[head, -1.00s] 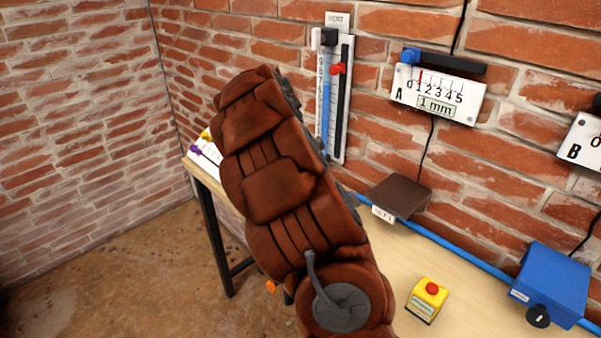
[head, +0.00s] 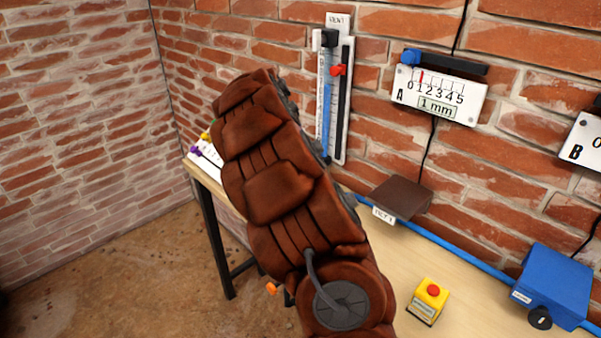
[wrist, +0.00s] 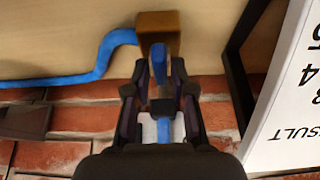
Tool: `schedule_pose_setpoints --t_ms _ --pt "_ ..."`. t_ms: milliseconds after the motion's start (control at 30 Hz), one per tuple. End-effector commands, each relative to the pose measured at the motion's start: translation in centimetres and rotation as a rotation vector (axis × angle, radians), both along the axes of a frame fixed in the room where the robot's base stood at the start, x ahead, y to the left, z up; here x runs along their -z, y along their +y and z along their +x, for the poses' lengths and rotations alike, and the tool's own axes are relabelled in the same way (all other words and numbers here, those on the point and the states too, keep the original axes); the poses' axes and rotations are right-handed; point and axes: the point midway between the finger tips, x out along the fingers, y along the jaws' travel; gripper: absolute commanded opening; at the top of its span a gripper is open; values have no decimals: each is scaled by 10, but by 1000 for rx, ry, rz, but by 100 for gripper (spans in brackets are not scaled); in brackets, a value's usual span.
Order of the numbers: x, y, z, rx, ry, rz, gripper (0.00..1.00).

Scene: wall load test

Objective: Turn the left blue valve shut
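The blue valve handle (wrist: 162,67) stands at a brass-coloured valve block (wrist: 158,22) in the wrist view. A blue hose (wrist: 75,78) runs left from near the block. My gripper (wrist: 164,76) has one finger on each side of the handle. The fingers are apart, with small gaps showing beside the handle; firm contact is not clear. In the head view my brown-covered arm hides the gripper and the valve.
A tall gauge (head: 336,90) hangs on the brick wall, and display A (head: 438,95) is right of it. A brown plate (head: 402,196), a yellow box with a red button (head: 428,300) and a blue box (head: 553,285) are at the bench (head: 400,262). Open floor lies left.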

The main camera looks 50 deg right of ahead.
Motion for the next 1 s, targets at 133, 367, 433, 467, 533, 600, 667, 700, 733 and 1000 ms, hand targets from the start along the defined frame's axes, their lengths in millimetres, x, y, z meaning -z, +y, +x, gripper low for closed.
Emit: schedule_pose_setpoints --t_ms 133,367,433,467,533,600,667,700,733,1000 --pt "0 0 0 -1 0 0 40" --pt "0 0 0 -1 0 0 40" --pt "-2 1 0 -2 0 0 40" --pt "-3 1 0 -2 0 -1 40" --pt "-8 4 1 -2 0 -1 40" --pt "-17 7 1 -3 -1 -1 40" --pt "-26 10 1 -3 -2 -2 40" --pt "-33 13 1 -3 -3 -3 40" --pt "-38 15 1 -3 -2 -3 40" --pt "-85 35 2 -3 -2 -1 40"
